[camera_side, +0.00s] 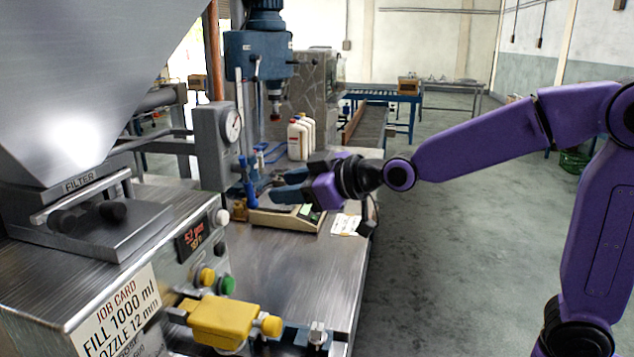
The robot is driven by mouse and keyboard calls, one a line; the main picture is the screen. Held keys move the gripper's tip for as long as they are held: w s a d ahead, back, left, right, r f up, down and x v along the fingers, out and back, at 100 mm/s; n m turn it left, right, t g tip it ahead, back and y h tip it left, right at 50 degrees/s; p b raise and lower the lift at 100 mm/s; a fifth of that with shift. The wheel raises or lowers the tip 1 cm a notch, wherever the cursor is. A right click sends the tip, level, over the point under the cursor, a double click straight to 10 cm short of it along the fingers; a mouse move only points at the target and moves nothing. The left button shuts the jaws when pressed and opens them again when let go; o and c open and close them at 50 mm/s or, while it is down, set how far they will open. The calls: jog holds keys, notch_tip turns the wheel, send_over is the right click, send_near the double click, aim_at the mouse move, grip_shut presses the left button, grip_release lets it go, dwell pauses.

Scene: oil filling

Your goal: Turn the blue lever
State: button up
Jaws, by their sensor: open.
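The blue lever (249,182) stands roughly upright beside the grey gauge housing, near the middle of the view. My gripper (282,185) is just to the right of the lever, with its fingers pointing left towards it. The fingers are apart and nothing shows between them. In the picture a small gap separates the fingertips from the lever. The lower end of the lever meets clutter near the housing, and its mount is hard to make out.
A beige scale-like box (290,219) sits just below my gripper. White bottles (298,138) stand behind it. The gauge (232,126) and filler panel (192,240) crowd the left. A yellow valve (222,318) is in front. The bench (290,270) has bare metal between.

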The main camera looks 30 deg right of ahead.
aim_at(252, 187)
jog(key=shift+v, duration=2.65)
jog(key=shift+s+d+f+t+y, duration=1.2)
jog(key=shift+s+d+f+y, duration=0.4)
jog(key=shift+s+d+f, duration=0.35)
jog(key=shift+n, duration=0.4)
jog(key=shift+x, duration=8.85)
grip_shut()
